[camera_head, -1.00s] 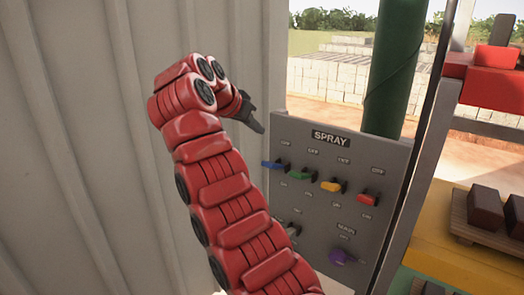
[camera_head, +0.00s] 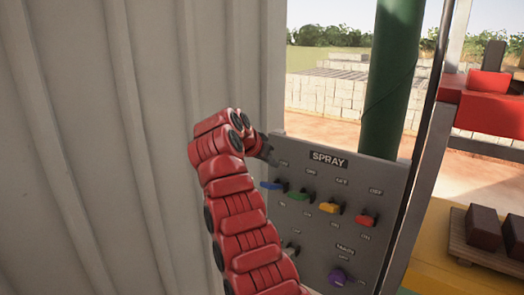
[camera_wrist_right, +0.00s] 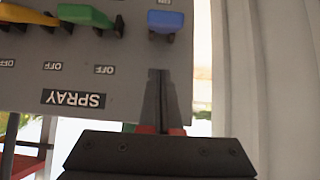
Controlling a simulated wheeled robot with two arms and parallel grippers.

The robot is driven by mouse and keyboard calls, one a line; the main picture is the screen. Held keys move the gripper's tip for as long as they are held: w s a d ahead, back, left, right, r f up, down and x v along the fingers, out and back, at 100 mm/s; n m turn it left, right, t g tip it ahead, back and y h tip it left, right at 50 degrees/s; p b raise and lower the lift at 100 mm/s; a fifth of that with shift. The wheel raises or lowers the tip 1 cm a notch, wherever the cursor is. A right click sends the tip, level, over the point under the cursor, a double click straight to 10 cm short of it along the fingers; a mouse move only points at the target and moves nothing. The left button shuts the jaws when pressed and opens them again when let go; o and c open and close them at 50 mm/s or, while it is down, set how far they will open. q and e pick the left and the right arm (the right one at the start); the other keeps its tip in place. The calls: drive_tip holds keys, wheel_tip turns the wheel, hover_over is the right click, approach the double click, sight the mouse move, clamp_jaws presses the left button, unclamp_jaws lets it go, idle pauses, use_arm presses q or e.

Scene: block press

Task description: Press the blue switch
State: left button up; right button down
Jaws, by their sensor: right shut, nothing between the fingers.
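The blue switch (camera_head: 271,185) is at the left end of a row of coloured switches on the grey SPRAY panel (camera_head: 315,252). In the right wrist view the blue switch (camera_wrist_right: 165,21) shows at the top, in line with my fingertips and a little beyond them. My right gripper (camera_head: 274,162) is just above the blue switch in the head view. It also shows in the right wrist view (camera_wrist_right: 161,72), shut and empty, with a gap between its tips and the switch. My left gripper is not seen.
Green (camera_head: 297,197), yellow (camera_head: 328,207) and red (camera_head: 365,221) switches sit right of the blue one. A purple knob (camera_head: 339,277) is lower. A corrugated wall (camera_head: 90,150) stands close on the left, and a green post (camera_head: 390,80) rises behind the panel.

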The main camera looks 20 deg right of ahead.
sight(267, 183)
drive_tip(key=shift+s+a+f, duration=0.15)
drive_tip(key=shift+a+f, duration=0.05)
drive_tip(key=shift+f, duration=0.2)
drive_tip(key=shift+s+a+f+p, duration=0.35)
drive_tip(key=shift+a+f+p, duration=0.25)
drive_tip(key=shift+f, duration=0.2)
drive_tip(key=shift+s+f, duration=0.1)
drive_tip(key=shift+f, duration=0.4)
